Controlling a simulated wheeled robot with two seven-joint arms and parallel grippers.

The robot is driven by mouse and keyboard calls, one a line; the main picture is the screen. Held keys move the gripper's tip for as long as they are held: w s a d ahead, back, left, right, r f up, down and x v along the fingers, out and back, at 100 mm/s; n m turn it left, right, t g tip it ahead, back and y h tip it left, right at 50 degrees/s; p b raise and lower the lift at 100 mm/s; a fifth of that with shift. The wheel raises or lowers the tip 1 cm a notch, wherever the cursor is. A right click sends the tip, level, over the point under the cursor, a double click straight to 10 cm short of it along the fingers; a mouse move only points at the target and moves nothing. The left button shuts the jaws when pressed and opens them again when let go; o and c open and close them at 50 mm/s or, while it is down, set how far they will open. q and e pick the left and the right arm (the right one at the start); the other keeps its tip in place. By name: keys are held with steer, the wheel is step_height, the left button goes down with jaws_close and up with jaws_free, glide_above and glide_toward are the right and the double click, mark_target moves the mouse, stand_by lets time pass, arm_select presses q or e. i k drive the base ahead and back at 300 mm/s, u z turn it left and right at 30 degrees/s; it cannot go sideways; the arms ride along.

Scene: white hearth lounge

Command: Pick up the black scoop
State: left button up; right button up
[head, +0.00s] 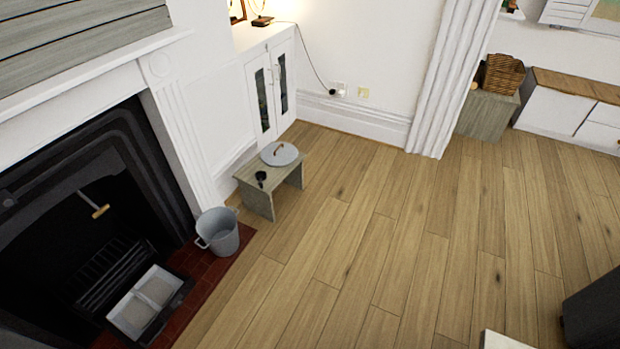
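A small black object that looks like the black scoop (261,177) lies on the front left part of a low grey wooden stool (257,198). It is too small in the head view to make out its handle clearly. A round grey lid (279,153) with a knob lies on the same stool, just behind and to the right of the scoop. Neither of my grippers is in view.
A grey metal bucket (218,232) stands in front of the stool, on the red tiled hearth (205,272). The wooden floor (400,235) is open. A dark object (595,312) stands at lower right.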

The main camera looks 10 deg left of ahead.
mark_target(261, 176)
steer(key=z, duration=0.35)
steer(key=i, duration=3.65)
steer(key=u, duration=2.2)
